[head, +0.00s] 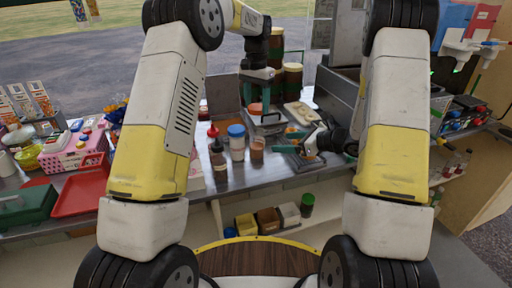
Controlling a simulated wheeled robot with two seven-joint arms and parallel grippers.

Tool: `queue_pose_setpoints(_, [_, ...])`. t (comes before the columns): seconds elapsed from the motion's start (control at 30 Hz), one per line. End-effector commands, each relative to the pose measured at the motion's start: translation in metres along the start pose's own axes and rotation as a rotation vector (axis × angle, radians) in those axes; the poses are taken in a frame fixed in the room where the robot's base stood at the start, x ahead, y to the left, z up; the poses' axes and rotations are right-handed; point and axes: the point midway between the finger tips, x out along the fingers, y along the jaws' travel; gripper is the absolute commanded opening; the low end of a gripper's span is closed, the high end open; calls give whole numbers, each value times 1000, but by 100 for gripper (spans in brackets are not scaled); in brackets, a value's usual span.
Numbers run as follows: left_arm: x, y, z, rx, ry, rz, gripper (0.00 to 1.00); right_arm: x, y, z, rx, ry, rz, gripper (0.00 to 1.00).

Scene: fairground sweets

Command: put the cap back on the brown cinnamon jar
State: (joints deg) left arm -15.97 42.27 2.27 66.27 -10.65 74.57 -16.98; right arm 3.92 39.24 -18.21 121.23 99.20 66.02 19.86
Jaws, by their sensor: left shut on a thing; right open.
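A small brown jar (257,149), which looks like the cinnamon jar, stands upright on the metal counter and no cap shows on it. My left gripper (257,98) points down above and behind it, shut on a small salmon-coloured thing that looks like the cap (256,108). The held cap is apart from the jar in the picture; its exact height is hard to tell. My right gripper (298,141) is open, to the right of the jar, its fingers pointing left. A small orange patch shows near its fingers; I cannot tell what it is.
A blue-lidded jar (236,143) and a red-topped brown bottle (217,158) stand close left of the brown jar. Behind are a metal box (267,124) and tall dark jars (292,80). A red tray (80,192) lies left. Bare counter (240,178) shows in front.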

Motion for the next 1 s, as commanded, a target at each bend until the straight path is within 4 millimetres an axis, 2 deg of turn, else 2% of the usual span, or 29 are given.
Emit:
queue_pose_setpoints(0.4, [0, 0, 0, 0, 0, 0, 20, 75, 2, 0, -1, 1, 4, 80])
queue_pose_setpoints(0.53, [0, 0, 0, 0, 0, 0, 20, 95, 1, 0, -1, 0, 3, 80])
queue_pose_setpoints(0.73, [0, 0, 0, 0, 0, 0, 20, 111, 1, 0, -1, 0, 2, 80])
queue_pose_setpoints(1.0, [0, 0, 0, 0, 0, 0, 20, 114, 1, 0, -1, 0, 1, 80])
